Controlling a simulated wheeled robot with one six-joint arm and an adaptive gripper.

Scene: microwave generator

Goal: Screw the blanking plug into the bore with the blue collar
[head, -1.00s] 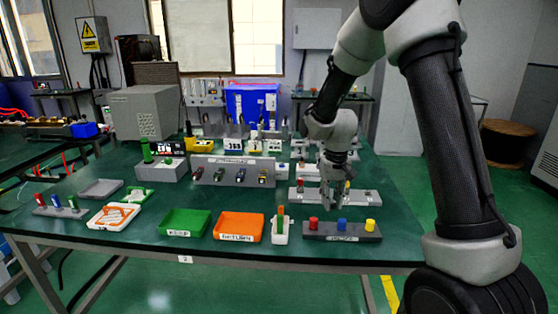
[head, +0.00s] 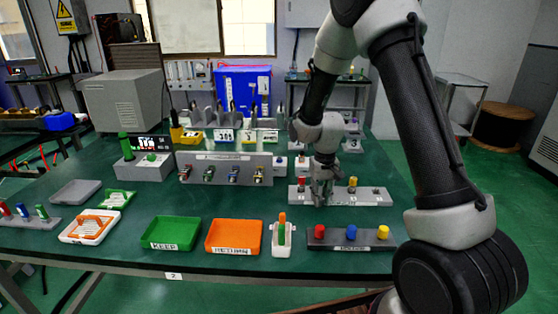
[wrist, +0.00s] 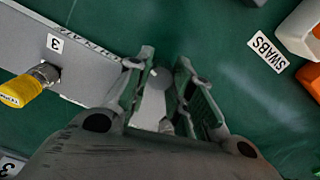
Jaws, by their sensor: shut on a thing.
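My gripper (head: 320,200) points down at the middle of a grey block (head: 372,198), between a red plug (head: 302,184) and a yellow plug (head: 352,184). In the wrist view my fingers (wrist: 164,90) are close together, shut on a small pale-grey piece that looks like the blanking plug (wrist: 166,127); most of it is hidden. A yellow-capped metal fitting (wrist: 28,85) stands on the block beside a "3" label. On the upright grey panel (head: 225,160), several fittings have coloured collars; one looks blue (head: 233,174).
A front rack (head: 350,243) holds red, blue and yellow caps. Left of it stand a white swab holder (head: 282,252), an orange tray (head: 234,249) and a green tray (head: 171,246). Green table shows between the block and the front rack.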

